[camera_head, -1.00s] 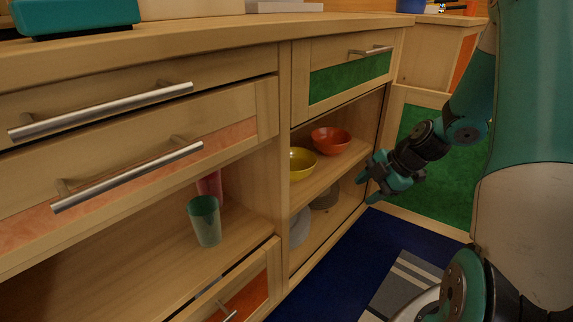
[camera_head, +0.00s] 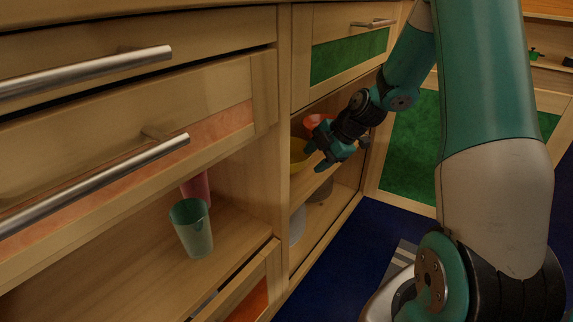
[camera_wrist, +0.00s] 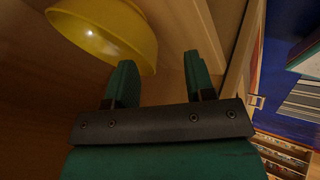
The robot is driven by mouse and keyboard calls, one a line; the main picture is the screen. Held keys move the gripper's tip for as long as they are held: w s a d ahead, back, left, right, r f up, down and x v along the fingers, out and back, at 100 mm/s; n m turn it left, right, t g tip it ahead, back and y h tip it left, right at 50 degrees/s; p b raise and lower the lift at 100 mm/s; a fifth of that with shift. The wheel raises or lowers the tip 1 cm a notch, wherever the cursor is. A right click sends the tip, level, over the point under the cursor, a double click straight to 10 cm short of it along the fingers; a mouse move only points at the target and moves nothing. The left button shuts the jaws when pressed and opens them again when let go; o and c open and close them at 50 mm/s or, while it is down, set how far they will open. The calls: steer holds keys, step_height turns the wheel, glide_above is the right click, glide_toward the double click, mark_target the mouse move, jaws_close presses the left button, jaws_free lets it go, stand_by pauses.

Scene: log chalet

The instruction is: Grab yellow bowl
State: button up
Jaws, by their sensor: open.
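The yellow bowl (camera_head: 297,153) sits on the upper shelf of the open cabinet bay, partly hidden behind the bay's upright post and my gripper. It also shows in the wrist view (camera_wrist: 110,30) at the upper left, beyond the left finger. My gripper (camera_head: 318,160) is at the front of that shelf, just right of the bowl. In the wrist view its two fingers (camera_wrist: 158,75) are apart with nothing between them. The bowl lies off to the left of the gap between the fingers, and I cannot tell whether the left finger touches it.
A red bowl (camera_head: 316,121) stands behind the yellow bowl, partly hidden by my arm. Grey dishes (camera_head: 297,224) are on the lower shelf. A wooden post (camera_head: 283,150) edges the bay. A green cup (camera_head: 191,228) stands in the left bay. Blue floor (camera_head: 345,255) is clear.

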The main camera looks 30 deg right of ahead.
mark_target(302, 161)
steer(key=shift+w+a, duration=0.35)
steer(key=shift+w, duration=0.15)
steer(key=b+x, duration=0.3)
steer(key=x, duration=0.2)
steer(key=shift+w+a, duration=0.3)
steer(key=shift+w, duration=0.05)
jaws_close()
